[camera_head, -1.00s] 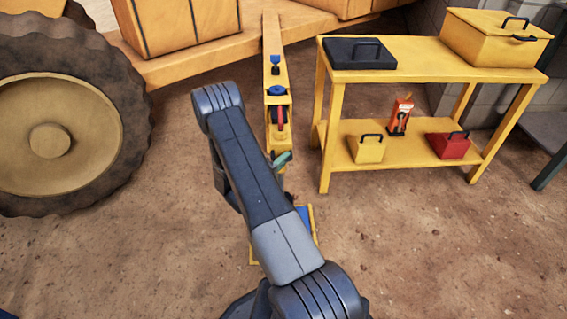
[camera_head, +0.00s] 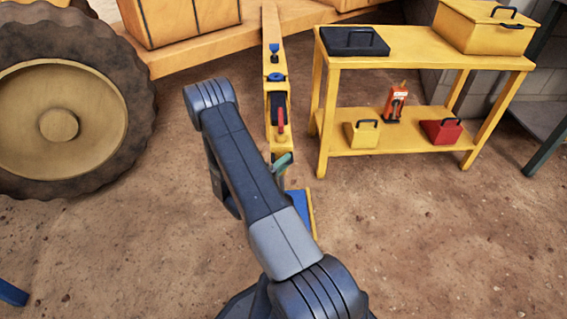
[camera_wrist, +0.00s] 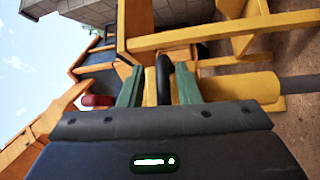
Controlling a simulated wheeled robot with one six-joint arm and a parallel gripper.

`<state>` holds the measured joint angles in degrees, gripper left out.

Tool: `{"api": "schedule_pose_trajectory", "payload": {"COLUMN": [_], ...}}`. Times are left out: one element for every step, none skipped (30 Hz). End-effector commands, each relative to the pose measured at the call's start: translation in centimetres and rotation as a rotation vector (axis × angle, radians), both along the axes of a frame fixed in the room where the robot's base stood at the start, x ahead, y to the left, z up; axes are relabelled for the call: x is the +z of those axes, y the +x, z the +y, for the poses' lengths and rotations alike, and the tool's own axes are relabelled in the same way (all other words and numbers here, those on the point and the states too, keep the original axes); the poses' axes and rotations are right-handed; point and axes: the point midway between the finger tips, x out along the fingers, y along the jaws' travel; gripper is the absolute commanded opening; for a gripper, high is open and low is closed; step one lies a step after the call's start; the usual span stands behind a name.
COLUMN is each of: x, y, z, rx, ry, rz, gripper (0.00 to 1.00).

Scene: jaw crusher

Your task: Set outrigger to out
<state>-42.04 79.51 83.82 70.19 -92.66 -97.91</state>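The outrigger appears to be the narrow yellow post (camera_head: 271,62) on the yellow machine. It carries a blue knob (camera_head: 275,77) and a red handle (camera_head: 281,122), which also shows dark red in the wrist view (camera_wrist: 98,100). My gripper (camera_wrist: 159,88) has teal fingers spread apart in the wrist view. A black curved piece (camera_wrist: 164,75) shows between them in front of yellow parts; I cannot tell whether they touch it. In the head view one teal finger (camera_head: 283,161) shows just below the red handle; my arm hides the rest.
A yellow table (camera_head: 420,62) stands to the right with a black case (camera_head: 353,42), a large yellow box (camera_head: 486,27) and small items on its lower shelf. A large wheel (camera_head: 75,110) stands left. The dirt in front of the table is clear.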

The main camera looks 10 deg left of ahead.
Motion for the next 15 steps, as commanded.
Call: {"api": "schedule_pose_trajectory", "payload": {"x": [0.0, 0.0, 0.0, 0.0, -0.1, -0.1, -0.1, -0.1, -0.1, -0.1, -0.1, -0.2, -0.2, -0.2, -0.3], "y": [0.0, 0.0, 0.1, 0.1, 0.1, 0.1, 0.1, 0.1, 0.0, -0.1, -0.3, -0.6, -0.9, -1.2, -1.8], "z": [0.0, 0.0, 0.0, 0.0, 0.0, 0.0, 0.0, 0.1, 0.1, 0.2, 0.3, 0.5, 0.7, 0.9, 1.3], "rx": [0.000, 0.001, 0.001, 0.001, 0.001, 0.001, 0.001, 0.001, 0.003, 0.003, 0.003, 0.004, 0.004, 0.005, 0.007], "ry": [0.001, 0.001, 0.001, 0.002, 0.002, 0.002, 0.002, 0.002, 0.002, 0.002, 0.002, 0.002, 0.002, 0.002, 0.002], "rz": [0.000, 0.000, 0.000, 0.001, 0.001, 0.001, 0.001, 0.001, 0.002, 0.002, 0.002, 0.003, 0.003, 0.004, 0.004], "gripper": [0.34, 0.34, 0.34, 0.34, 0.34, 0.34, 0.34, 0.34, 0.34, 0.34, 0.34, 0.34, 0.34, 0.34, 0.34]}}
